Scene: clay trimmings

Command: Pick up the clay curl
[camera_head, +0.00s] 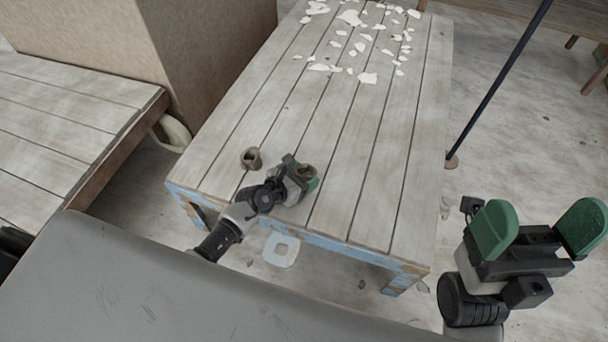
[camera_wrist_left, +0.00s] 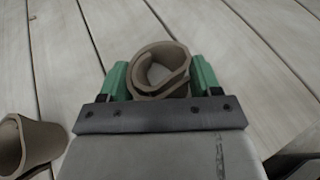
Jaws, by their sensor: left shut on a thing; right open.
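A brown, rolled clay curl (camera_wrist_left: 160,70) sits between the green fingers of my left gripper (camera_wrist_left: 161,82) in the left wrist view. The gripper is shut on it, low over the table near its front edge. My right gripper (camera_head: 540,228) is open and empty, off the table's right side.
The weathered plank table (camera_head: 330,110) has a blue front edge. Several white flakes (camera_head: 352,47) lie scattered at its far end; its middle is clear. A large tan block (camera_head: 165,45) stands at the left. A dark pole (camera_head: 500,80) slants up at the right.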

